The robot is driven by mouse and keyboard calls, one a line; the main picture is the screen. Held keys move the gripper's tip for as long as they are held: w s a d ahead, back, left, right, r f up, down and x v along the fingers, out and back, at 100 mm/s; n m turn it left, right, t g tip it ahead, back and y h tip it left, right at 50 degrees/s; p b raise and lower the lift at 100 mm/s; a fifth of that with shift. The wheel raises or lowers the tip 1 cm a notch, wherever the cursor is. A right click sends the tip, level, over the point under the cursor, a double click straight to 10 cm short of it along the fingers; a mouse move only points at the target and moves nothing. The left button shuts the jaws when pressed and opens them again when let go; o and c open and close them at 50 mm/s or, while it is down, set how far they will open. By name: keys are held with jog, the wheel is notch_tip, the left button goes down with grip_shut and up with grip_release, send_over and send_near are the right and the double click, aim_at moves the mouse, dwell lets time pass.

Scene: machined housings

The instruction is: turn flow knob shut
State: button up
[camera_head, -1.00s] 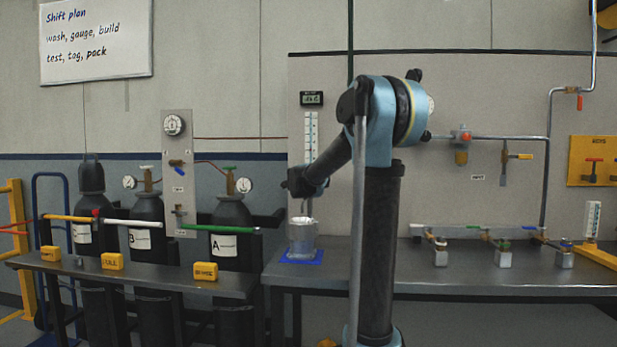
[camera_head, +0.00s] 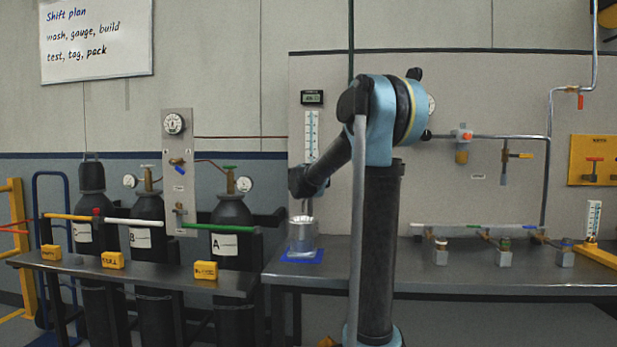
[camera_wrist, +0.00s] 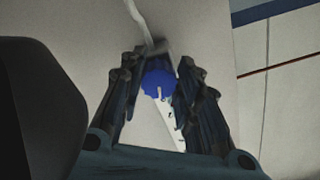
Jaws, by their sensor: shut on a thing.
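The blue flow knob (camera_wrist: 158,84) sits between my fingers in the wrist view, with a pale mark on its face. My gripper (camera_wrist: 156,70) is shut on it, one finger on each side. In the head view my gripper (camera_head: 304,206) is small and dark, in front of the wall panel and just above a clear vessel (camera_head: 302,238). The knob cannot be made out there. A white scaled tube (camera_head: 312,135) stands on the panel above, under a small display (camera_head: 312,98). Its reading is too small to tell.
The vessel stands on a blue mat (camera_head: 290,258) on the grey bench (camera_head: 450,278). Gas cylinders (camera_head: 233,215) and yellow blocks (camera_head: 205,271) are at the left. Small valves (camera_head: 503,252) line the bench at the right. My arm hides part of the panel.

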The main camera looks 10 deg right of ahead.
jog(key=shift+n, duration=0.3)
jog(key=shift+d, duration=0.1)
jog(key=o, duration=1.1)
jog(key=shift+f, duration=0.1)
jog(key=shift+c, duration=0.2)
jog(key=v, duration=1.2)
jog(key=shift+w, duration=0.1)
